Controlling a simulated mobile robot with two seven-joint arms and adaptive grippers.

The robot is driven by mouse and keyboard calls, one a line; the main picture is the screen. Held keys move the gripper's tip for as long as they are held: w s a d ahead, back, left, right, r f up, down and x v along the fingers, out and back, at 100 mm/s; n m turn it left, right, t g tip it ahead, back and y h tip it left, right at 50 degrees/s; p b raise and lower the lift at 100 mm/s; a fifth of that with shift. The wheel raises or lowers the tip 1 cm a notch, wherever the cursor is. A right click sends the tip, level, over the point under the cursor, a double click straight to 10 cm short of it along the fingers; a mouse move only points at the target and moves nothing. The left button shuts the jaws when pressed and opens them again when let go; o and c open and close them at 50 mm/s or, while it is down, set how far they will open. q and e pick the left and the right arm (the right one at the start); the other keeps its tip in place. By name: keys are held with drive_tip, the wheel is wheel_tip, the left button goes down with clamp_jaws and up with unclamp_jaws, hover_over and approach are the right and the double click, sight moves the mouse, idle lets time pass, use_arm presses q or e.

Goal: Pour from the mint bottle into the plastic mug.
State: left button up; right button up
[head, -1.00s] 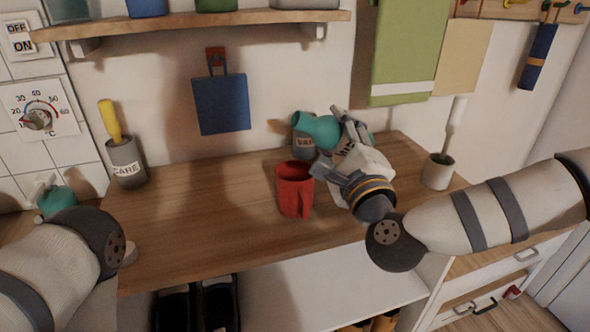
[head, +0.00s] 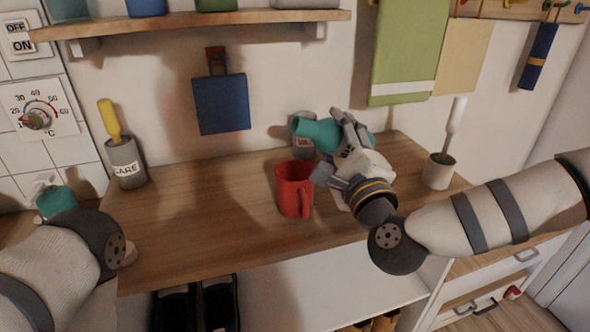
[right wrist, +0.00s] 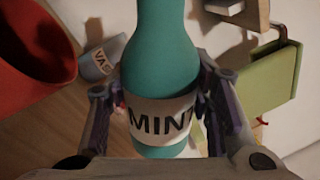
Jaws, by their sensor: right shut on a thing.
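The teal mint bottle (head: 323,133) is held tipped over, its neck pointing left, behind and above the red plastic mug. Its "MINT" label (right wrist: 160,121) shows in the right wrist view. My right gripper (head: 350,133) is shut around the bottle's body, with a finger on each side. The red mug (head: 292,190) stands upright on the wooden counter, handle toward the front right; its rim (right wrist: 68,65) shows at the left of the right wrist view. The bottle's mouth is a little above and behind the mug. No liquid is visible. My left gripper is out of view.
A grey labelled container (head: 303,149) stands behind the bottle. A pot with a white-handled tool (head: 438,171) is at right, and another with a yellow-handled tool (head: 125,161) at left. The left counter (head: 180,220) is clear. A shelf (head: 200,22) hangs above.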

drive_tip(key=shift+d+f+n, duration=0.1)
drive_tip(key=shift+f+n, duration=0.6)
drive_tip(key=shift+n, duration=0.1)
idle(1.3)
drive_tip(key=shift+d+f+n+y, duration=0.1)
drive_tip(key=shift+n+y, duration=0.15)
drive_tip(key=shift+n, duration=0.45)
drive_tip(key=shift+d+f+n+y, duration=0.1)
drive_tip(key=shift+n+y, duration=0.15)
drive_tip(key=shift+n, duration=0.45)
idle(3.0)
